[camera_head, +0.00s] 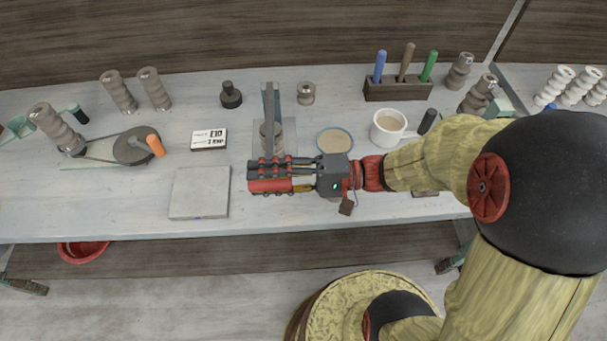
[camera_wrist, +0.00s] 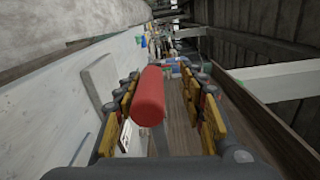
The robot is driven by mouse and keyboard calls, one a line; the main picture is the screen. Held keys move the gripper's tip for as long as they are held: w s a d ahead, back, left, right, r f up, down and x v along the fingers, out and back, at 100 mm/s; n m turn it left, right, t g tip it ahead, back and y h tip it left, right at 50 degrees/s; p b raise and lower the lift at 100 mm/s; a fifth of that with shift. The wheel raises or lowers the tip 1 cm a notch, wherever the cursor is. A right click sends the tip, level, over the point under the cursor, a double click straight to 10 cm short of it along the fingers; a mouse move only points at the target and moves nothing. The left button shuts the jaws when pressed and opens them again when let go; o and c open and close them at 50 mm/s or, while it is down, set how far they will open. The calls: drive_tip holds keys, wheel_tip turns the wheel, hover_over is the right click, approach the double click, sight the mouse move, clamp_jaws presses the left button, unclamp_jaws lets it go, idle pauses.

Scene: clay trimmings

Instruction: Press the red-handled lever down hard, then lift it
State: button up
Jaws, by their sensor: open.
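The red handle (camera_wrist: 149,97) of the lever stands between the two fingers of my open gripper (camera_wrist: 166,105) in the wrist view, with a thin grey rod below it. A gap shows between the handle and the right finger; I cannot tell whether the left finger touches it. In the head view the red handle (camera_head: 268,186) lies along the fingers of my gripper (camera_head: 256,175), which point left over the bench. The lever's grey upright stand (camera_head: 270,100) is just behind the gripper.
A grey slab (camera_head: 200,193) lies left of the gripper on the bench (camera_head: 110,215). A round dish (camera_head: 335,141) and a white mug (camera_head: 388,128) stand behind my arm. A white label card (camera_head: 209,139) and an orange-handled wheel (camera_head: 135,147) are farther left.

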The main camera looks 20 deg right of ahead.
drive_tip(key=s+d, duration=0.1)
drive_tip(key=d, duration=0.7)
drive_tip(key=shift+s+d, duration=0.35)
drive_tip(key=s+f+n+g+h+p, duration=0.2)
drive_tip(key=s+n+g+h+p, duration=0.15)
drive_tip(key=s+h, duration=0.65)
drive_tip(key=w+d+r+t+h, duration=0.5)
drive_tip(key=d+r+h, duration=0.2)
drive_tip(key=d+r, duration=0.1)
drive_tip(key=shift+w+d+r+t+h+p, duration=0.15)
drive_tip(key=shift+w+r+t+h+p, duration=0.2)
drive_tip(key=shift+r, duration=0.5)
drive_tip(key=shift+c, duration=0.3)
